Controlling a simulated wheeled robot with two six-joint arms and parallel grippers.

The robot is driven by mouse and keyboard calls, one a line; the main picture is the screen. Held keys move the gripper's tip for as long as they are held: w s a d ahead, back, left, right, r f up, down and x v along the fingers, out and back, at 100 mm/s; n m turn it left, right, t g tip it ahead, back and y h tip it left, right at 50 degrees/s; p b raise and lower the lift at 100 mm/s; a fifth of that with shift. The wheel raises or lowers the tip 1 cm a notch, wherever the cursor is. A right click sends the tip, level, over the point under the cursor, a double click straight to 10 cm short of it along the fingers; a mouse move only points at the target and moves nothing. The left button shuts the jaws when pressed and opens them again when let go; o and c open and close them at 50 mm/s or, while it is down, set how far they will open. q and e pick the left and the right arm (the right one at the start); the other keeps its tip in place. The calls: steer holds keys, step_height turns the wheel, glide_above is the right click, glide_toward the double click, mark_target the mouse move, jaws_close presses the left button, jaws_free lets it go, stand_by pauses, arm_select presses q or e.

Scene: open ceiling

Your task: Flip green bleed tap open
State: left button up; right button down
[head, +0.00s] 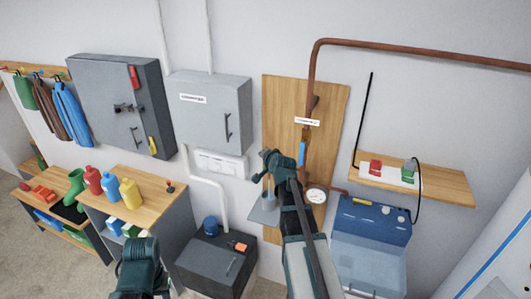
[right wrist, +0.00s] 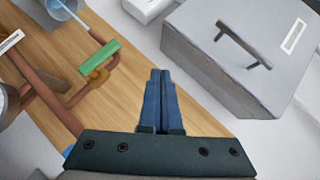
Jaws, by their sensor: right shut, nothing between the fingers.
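The green bleed tap lever (right wrist: 98,58) shows in the right wrist view, on a brass valve body (right wrist: 98,77) in a copper pipe by the wooden board. In the head view my right arm seems to hide it. My right gripper (right wrist: 160,73) is shut and empty, pointing over the board's edge, to the right of the green lever and apart from it. It also shows in the head view (head: 268,163) in front of the board. My left gripper (head: 140,262) is low in the head view; its fingers cannot be made out.
The wooden board (head: 335,100) carries a copper pipe (head: 420,48), a blue lever (head: 302,152) and a gauge (head: 317,194). A grey box (head: 212,110) hangs to its left. A small container (head: 268,200) stands on a grey shelf below. A wooden shelf (head: 440,185) is at right.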

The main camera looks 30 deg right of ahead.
steer(key=s+a+r+p, duration=0.2)
steer(key=a+r+p, duration=0.1)
steer(key=r, duration=0.1)
steer(key=shift+s, duration=0.4)
steer(key=s+a+f+n+g+y+b, duration=0.1)
steer(key=s+a+f+n+g+b, duration=0.2)
steer(key=a+f, duration=0.4)
steer(key=s+a+f+n+g+y+b, duration=0.1)
steer(key=s+a+f+n+b, duration=0.2)
steer(key=a+f+b, duration=0.4)
steer(key=s+a+f+n+g+y+b, duration=0.2)
steer(key=s+a+f+n+b, duration=0.1)
steer(key=a+f, duration=0.5)
steer(key=s+a+f+n+g+h+b, duration=0.1)
steer(key=s+a+f+n+g+b, duration=0.2)
steer(key=s+f, duration=0.4)
steer(key=s+a+f+n+g+h+b, duration=0.2)
steer(key=s+a+f+n+g+b, duration=0.2)
steer(key=s, duration=0.8)
steer(key=a+f+n+b, duration=0.2)
steer(key=a+f+b, duration=0.1)
steer(key=b, duration=0.1)
steer(key=shift+a+f, duration=0.25)
steer(key=shift+a, duration=0.1)
